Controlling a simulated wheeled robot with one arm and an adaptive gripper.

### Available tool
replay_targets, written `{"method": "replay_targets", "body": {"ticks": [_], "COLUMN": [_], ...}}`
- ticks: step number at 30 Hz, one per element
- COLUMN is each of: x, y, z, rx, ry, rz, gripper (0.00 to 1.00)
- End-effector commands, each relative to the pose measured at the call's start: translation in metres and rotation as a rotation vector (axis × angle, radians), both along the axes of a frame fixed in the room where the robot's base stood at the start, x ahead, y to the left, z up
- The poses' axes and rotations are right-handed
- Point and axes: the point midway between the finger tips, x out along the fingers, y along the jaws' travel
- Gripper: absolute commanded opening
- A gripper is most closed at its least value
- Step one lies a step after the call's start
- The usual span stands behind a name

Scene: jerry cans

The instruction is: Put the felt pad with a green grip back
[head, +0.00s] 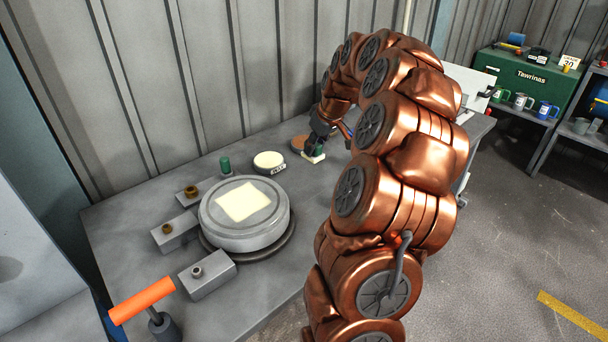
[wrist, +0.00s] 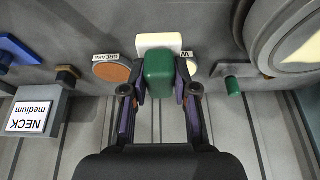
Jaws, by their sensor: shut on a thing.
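The felt pad (wrist: 160,41) is a pale block with a green grip (wrist: 158,78). My gripper (wrist: 159,90) is shut on the grip, with a finger on each side in the wrist view. In the head view, my gripper (head: 319,141) is at the far part of the grey table, and the pad (head: 314,158) shows pale below it. The pad is close to the table top; I cannot tell whether it touches. In the wrist view it lies between a brown disc labelled GREASE (wrist: 110,72) and a cream disc (wrist: 189,64) whose label is partly hidden.
A large grey round piece (head: 282,213) with a cream square (head: 243,202) stands on the table (head: 150,196). Beside it are grey blocks (head: 207,274) and a green peg (head: 225,166). An orange handle (head: 142,300) rises at the front left. A NECK medium sign (wrist: 33,116) shows at the wrist view's left.

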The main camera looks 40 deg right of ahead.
Motion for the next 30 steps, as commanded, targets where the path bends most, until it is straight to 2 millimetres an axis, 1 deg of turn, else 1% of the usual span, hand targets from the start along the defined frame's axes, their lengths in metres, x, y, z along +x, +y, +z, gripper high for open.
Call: {"method": "replay_targets", "body": {"ticks": [4, 9, 17, 22, 25, 30], "x": [-0.001, -0.002, -0.001, -0.001, -0.001, 0.000], "y": [-0.001, -0.001, 0.001, 0.000, 0.000, 0.000], "z": [-0.015, -0.042, -0.066, -0.088, -0.095, -0.096], "rx": [0.002, 0.003, 0.004, 0.004, 0.001, -0.001], "ry": [0.001, 0.003, 0.004, 0.003, 0.001, -0.001], "rz": [-0.004, -0.004, -0.001, -0.001, 0.000, 0.000], "gripper": [0.00, 0.00, 0.00, 0.00, 0.00, 0.00]}}
